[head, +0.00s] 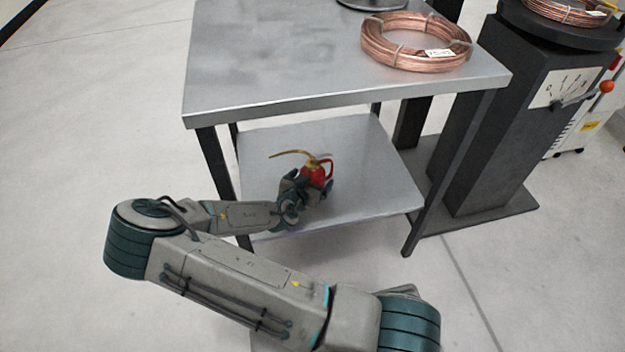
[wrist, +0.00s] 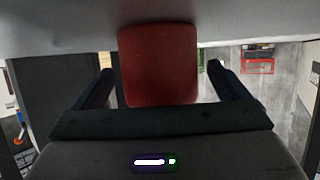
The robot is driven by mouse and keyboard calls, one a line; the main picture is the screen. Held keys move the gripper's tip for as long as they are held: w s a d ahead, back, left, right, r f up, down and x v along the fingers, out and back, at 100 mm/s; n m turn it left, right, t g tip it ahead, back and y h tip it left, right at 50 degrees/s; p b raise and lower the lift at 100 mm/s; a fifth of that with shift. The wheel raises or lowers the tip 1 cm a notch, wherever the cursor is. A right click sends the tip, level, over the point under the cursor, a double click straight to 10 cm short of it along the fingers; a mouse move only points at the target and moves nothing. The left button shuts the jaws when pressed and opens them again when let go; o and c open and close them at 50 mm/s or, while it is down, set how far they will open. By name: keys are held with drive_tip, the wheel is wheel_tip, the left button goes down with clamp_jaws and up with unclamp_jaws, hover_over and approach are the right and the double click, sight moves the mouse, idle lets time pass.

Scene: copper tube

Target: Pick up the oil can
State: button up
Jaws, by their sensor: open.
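The oil can (head: 314,173) is red with a thin brass spout pointing left and a red handle on its right. It stands on the lower shelf (head: 375,165) of the metal table, partly hidden by my gripper. My gripper (head: 308,188) reaches in over that shelf, right at the can. In the wrist view the red can body (wrist: 158,62) fills the upper middle, between the two dark fingers of my gripper (wrist: 157,82). The fingers are open, with a gap showing on each side of the can.
The tabletop (head: 290,60) lies above the shelf and carries a copper tube coil (head: 415,42). Dark table legs (head: 213,165) stand near my arm. A dark weighing scale (head: 500,120) with another copper coil (head: 567,10) stands at the right. The floor at left is clear.

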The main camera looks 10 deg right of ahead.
drive_tip(key=c, duration=1.3)
drive_tip(key=shift+r, duration=0.15)
